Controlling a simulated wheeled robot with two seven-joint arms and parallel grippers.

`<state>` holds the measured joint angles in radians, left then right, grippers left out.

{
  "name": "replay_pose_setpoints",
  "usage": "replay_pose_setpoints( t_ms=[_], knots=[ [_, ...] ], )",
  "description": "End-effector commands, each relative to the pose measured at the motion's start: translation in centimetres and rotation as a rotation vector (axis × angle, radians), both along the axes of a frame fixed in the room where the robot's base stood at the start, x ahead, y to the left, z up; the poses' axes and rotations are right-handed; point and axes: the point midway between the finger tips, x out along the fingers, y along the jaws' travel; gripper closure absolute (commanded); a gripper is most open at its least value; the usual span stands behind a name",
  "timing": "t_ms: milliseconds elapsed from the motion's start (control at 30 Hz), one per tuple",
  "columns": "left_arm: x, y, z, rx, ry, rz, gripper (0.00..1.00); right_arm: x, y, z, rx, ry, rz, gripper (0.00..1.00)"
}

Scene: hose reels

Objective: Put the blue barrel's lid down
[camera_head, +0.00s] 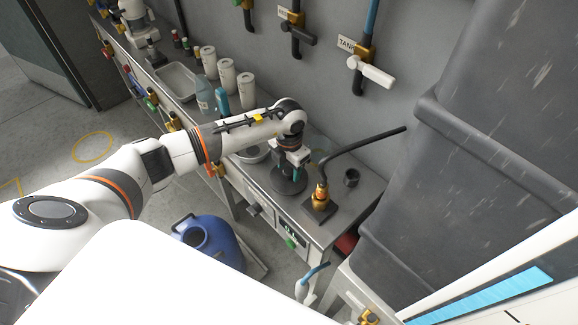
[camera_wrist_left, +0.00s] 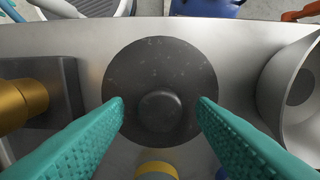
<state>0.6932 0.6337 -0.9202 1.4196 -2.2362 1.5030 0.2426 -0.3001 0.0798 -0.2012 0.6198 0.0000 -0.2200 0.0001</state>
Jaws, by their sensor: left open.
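The blue barrel (camera_head: 226,250) stands on the floor in front of the bench, its round top opening uncovered. Its lid (camera_head: 288,186), a dark grey disc with a round knob, lies flat on the steel bench top. The lid also shows in the left wrist view (camera_wrist_left: 160,62). My left gripper (camera_head: 288,170) points down over the lid. In the left wrist view my left gripper (camera_wrist_left: 160,103) is open, with teal fingers on either side of the knob and apart from it. My right gripper is not in view.
A black bent pipe with a brass fitting (camera_head: 321,192) stands on the bench right of the lid, near a small dark cup (camera_head: 351,177). A metal bowl (camera_head: 252,154) is left of the lid. White canisters (camera_head: 246,90) and a tray (camera_head: 177,82) stand farther left.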

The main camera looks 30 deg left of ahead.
Motion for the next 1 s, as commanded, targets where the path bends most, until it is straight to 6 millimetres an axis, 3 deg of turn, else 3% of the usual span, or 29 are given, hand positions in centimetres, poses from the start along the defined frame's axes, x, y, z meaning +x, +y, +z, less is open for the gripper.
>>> replay_pose_setpoints(
  t_ms=[533, 700, 1000],
  knots=[
    [0.1, 0.0, 10.3, -0.001, -0.005, -0.001, 0.49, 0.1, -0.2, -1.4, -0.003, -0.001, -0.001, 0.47],
    [0.1, 0.0, 11.7, 0.0, -0.002, 0.001, 0.49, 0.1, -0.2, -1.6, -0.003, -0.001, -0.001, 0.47],
    [0.0, 0.0, 11.9, 0.0, -0.001, 0.0, 0.49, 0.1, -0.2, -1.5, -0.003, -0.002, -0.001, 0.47]
  ],
)
